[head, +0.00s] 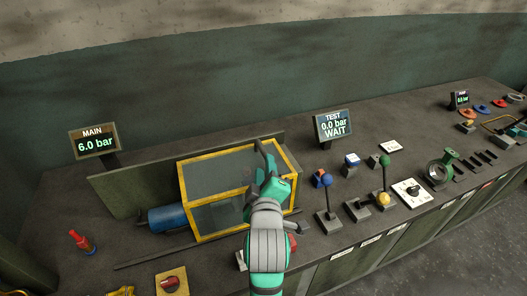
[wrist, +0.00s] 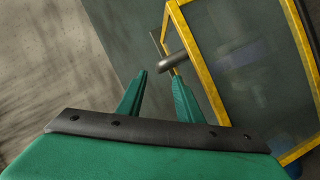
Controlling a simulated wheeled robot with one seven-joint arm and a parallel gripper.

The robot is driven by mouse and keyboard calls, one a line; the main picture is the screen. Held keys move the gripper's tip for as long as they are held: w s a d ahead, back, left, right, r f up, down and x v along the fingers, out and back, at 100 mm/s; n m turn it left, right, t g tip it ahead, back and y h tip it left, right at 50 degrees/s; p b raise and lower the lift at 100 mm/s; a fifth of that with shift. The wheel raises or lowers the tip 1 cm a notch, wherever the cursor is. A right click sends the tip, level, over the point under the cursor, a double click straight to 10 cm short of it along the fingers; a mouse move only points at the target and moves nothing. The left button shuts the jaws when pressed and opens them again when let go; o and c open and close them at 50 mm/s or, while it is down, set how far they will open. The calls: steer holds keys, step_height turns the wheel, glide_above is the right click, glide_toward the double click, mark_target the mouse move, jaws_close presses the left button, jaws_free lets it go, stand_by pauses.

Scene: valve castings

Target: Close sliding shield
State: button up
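The sliding shield is a clear box with a yellow frame (head: 187,203), standing on the bench left of centre in the head view. It covers the right part of its station, and a blue cylinder (head: 166,218) sticks out past its left side. My gripper (head: 266,158) is at the shield's right end. In the wrist view my gripper (wrist: 158,76) has its two green fingers apart, with nothing held between them. A grey bar-like handle (wrist: 173,61) on the yellow frame (wrist: 210,70) lies just beyond the fingertips, close to the right finger. Whether they touch, I cannot tell.
A dark rail (head: 150,254) runs left along the bench front. A back panel (head: 130,190) stands behind. The MAIN display (head: 95,143) reads 6.0 bar; the TEST display (head: 334,126) reads 0.0 bar WAIT.

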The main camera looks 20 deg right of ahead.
mark_target(264, 150)
steer(key=x, duration=0.9)
steer(key=shift+w, duration=0.1)
jaws_close()
